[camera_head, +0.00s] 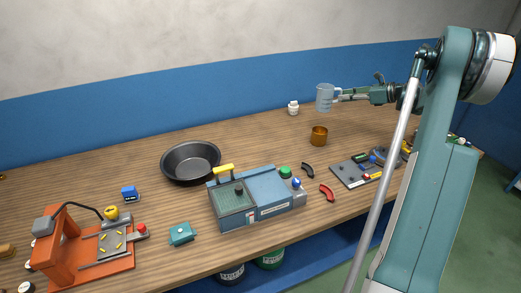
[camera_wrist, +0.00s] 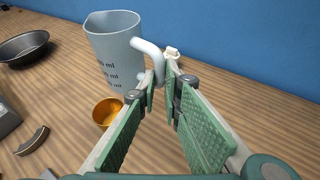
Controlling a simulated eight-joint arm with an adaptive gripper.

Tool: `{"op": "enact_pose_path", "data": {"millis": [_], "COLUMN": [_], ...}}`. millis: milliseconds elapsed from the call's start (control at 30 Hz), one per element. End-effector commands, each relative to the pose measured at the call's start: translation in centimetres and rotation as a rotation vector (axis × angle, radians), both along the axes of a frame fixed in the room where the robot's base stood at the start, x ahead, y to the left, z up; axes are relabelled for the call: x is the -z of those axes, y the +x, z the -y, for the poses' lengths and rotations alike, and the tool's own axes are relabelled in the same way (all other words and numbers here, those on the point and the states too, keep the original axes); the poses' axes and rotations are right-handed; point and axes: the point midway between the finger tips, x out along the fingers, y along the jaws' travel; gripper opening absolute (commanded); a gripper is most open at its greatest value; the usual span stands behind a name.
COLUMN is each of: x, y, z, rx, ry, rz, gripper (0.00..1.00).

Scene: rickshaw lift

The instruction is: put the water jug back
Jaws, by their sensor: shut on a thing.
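The water jug (camera_head: 325,98) is a clear bluish jug with measuring marks, near the back wall on the right side of the table. In the wrist view the jug (camera_wrist: 117,55) stands upright at the upper left, its white handle toward me. My gripper (camera_head: 341,93) reaches it from the right. In the wrist view my gripper (camera_wrist: 163,88) is shut on the jug's handle. In the head view the jug's bottom appears above the tabletop behind the amber cup (camera_head: 319,136); I cannot tell the exact height. The cup also shows below the jug in the wrist view (camera_wrist: 106,112).
A white jar (camera_head: 293,108) stands left of the jug. A black pan (camera_head: 190,162) and a blue-grey machine (camera_head: 258,200) are further left. A grey board with parts (camera_head: 352,172) lies at the front right. The table between pan and jar is clear.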

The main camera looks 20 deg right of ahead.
Motion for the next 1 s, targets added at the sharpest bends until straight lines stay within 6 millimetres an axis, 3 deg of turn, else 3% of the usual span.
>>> {"op": "enact_pose_path", "data": {"millis": [167, 400, 700, 1000], "x": [-0.2, -0.2, -0.1, -0.1], "y": [1.2, 2.6, 3.0, 2.6], "z": [-4.6, -13.1, -23.6, -29.6], "rx": [-0.019, -0.055, -0.096, -0.121], "ry": [-0.001, -0.005, -0.006, -0.008], "rz": [0.000, 0.000, 0.000, 0.002], "gripper": [0.00, 0.00, 0.00, 0.00]}}
